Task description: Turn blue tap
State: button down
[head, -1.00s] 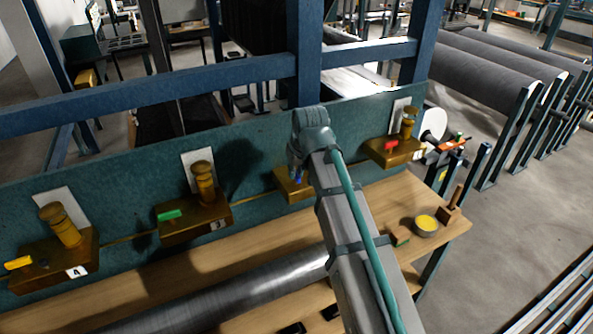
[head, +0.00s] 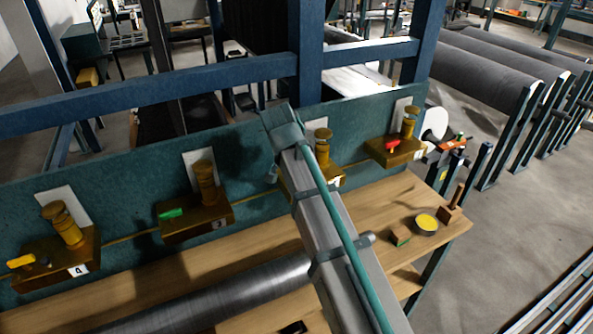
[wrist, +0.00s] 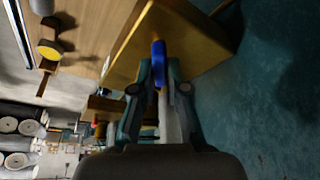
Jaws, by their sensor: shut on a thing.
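The blue tap handle (wrist: 158,50) shows in the wrist view, between the fingertips of my gripper (wrist: 160,75), in front of a brass-coloured block. My gripper is shut on the handle. In the head view my arm hides the handle and most of its block; the block's right end (head: 336,180) and its brass post (head: 322,145) show beside the arm. The fingertips are hidden in the head view.
Neighbouring brass blocks carry a green handle (head: 170,213), a red handle (head: 392,146) and a yellow handle (head: 20,262). A teal panel (head: 130,165) stands behind them. A yellow-topped tin (head: 426,224) stands on the wooden bench (head: 385,205).

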jog(key=m, duration=0.1)
jog(key=m+h, duration=0.1)
jog(key=m, duration=0.1)
jog(key=shift+w+a+m+g+b, duration=0.2)
jog(key=shift+m+g+b, duration=0.1)
jog(key=shift+g, duration=0.1)
jog(key=shift+d+m+g+h+b, duration=0.1)
jog(key=shift+m+g+h+b, duration=0.35)
jog(key=shift+m, duration=1.25)
jog(key=c, duration=1.2)
grip_release()
jog(key=shift+r, duration=0.1)
jog(key=v, duration=1.2)
